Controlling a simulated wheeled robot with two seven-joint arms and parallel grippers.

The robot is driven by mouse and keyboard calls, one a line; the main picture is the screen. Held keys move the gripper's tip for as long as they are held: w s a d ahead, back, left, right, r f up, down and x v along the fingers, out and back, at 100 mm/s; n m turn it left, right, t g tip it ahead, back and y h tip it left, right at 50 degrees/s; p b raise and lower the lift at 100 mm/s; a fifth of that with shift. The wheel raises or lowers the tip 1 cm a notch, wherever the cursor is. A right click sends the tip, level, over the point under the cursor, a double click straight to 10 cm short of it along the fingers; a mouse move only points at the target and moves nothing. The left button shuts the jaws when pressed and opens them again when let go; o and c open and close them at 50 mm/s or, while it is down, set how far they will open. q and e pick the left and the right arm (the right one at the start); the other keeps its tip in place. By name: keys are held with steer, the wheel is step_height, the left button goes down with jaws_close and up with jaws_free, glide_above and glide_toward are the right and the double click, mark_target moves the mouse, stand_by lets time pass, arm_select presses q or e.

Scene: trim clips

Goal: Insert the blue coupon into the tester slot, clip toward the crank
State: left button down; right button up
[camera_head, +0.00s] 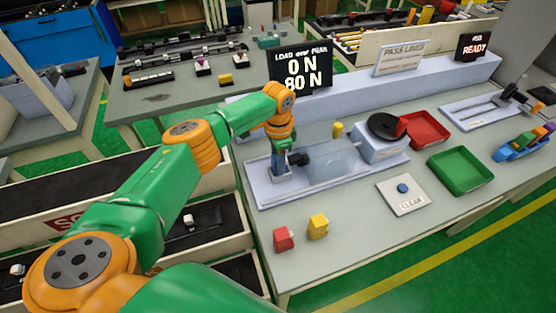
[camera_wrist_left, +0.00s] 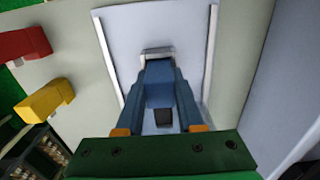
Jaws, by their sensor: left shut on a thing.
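My left gripper (camera_head: 281,163) points down over the left end of the tester (camera_head: 320,190). It is shut on the blue coupon, whose blue face (camera_wrist_left: 159,92) shows between the fingers in the left wrist view, with a dark clip (camera_wrist_left: 163,117) on it. The light grey slot block (camera_wrist_left: 157,54) sits at the fingertips. I cannot tell how deep the coupon is in the slot. The black crank wheel (camera_head: 386,125) with a red knob is at the tester's right end, beyond a clear shield (camera_head: 333,165) and a dark jaw (camera_head: 298,158). My right gripper is out of view.
A red coupon (camera_head: 283,239) and a yellow coupon (camera_head: 318,227) stand near the table's front left. A red tray (camera_head: 424,129), a green tray (camera_head: 460,170) and a blue-buttoned CLEAR plate (camera_head: 405,203) lie to the right. The display (camera_head: 303,71) reads 0 N and 80 N.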

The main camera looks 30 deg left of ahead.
arm_select(q)
steer(key=shift+s+f, duration=0.1)
steer(key=shift+f, duration=0.05)
steer(key=shift+c, duration=2.3)
jaws_free()
step_height(320, 180, up, 7)
steer(key=shift+f+b, duration=0.1)
steer(key=shift+b, duration=0.7)
